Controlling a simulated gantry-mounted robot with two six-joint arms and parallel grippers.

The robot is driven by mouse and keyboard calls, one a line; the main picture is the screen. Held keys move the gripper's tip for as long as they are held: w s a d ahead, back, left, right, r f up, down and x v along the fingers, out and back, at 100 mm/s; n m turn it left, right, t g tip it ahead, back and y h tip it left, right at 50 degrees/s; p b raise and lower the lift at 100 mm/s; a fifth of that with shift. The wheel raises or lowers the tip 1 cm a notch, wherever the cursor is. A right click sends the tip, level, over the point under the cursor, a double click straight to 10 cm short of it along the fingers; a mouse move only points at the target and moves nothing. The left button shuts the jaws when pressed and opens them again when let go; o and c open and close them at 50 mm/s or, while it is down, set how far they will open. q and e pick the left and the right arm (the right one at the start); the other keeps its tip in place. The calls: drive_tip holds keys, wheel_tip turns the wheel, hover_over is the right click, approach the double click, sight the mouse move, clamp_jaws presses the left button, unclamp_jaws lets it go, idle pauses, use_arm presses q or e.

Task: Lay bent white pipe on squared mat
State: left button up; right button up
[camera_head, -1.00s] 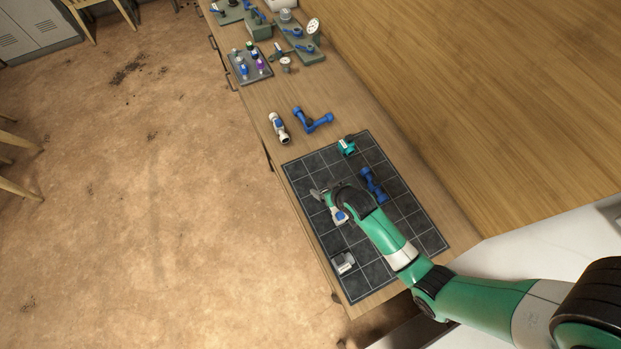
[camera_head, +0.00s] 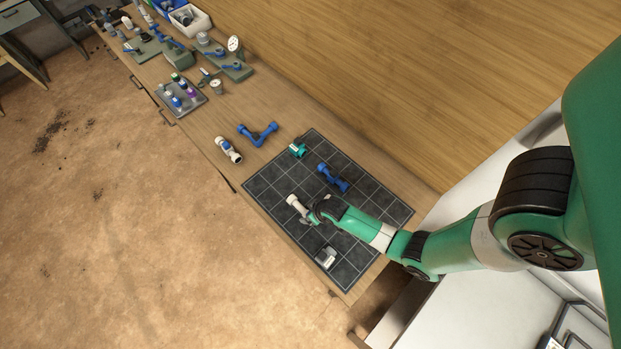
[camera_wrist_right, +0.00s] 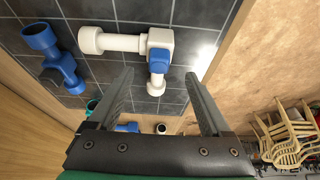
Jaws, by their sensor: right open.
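The bent white pipe (camera_wrist_right: 112,43) with a blue fitting (camera_wrist_right: 160,56) appears to lie on the dark squared mat (camera_wrist_right: 205,12) in the right wrist view. Its short leg points back between my fingers. In the head view one white end of the pipe (camera_head: 294,202) shows over the mat's left part (camera_head: 268,203); my gripper hides the rest. My right gripper (camera_wrist_right: 159,80) is open, its fingers on either side of the short leg with gaps visible. It also shows in the head view (camera_head: 313,215). My left gripper is not in view.
On the mat are a blue fitting (camera_head: 333,178), a teal piece (camera_head: 298,150) and a grey-white piece (camera_head: 326,257). Beyond it lie a white pipe piece (camera_head: 229,150) and a blue bent pipe (camera_head: 257,134). A tray of small parts (camera_head: 181,97) stands farther along the bench.

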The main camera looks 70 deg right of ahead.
drive_tip(key=shift+x, duration=0.8)
drive_tip(key=b+x, duration=0.4)
drive_tip(key=shift+d+f, duration=0.15)
drive_tip(key=shift+w+d+f, duration=0.1)
drive_tip(key=shift+w+f, duration=0.1)
drive_tip(key=shift+f, duration=0.1)
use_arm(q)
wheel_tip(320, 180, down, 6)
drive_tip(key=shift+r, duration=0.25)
use_arm(e)
clamp_jaws()
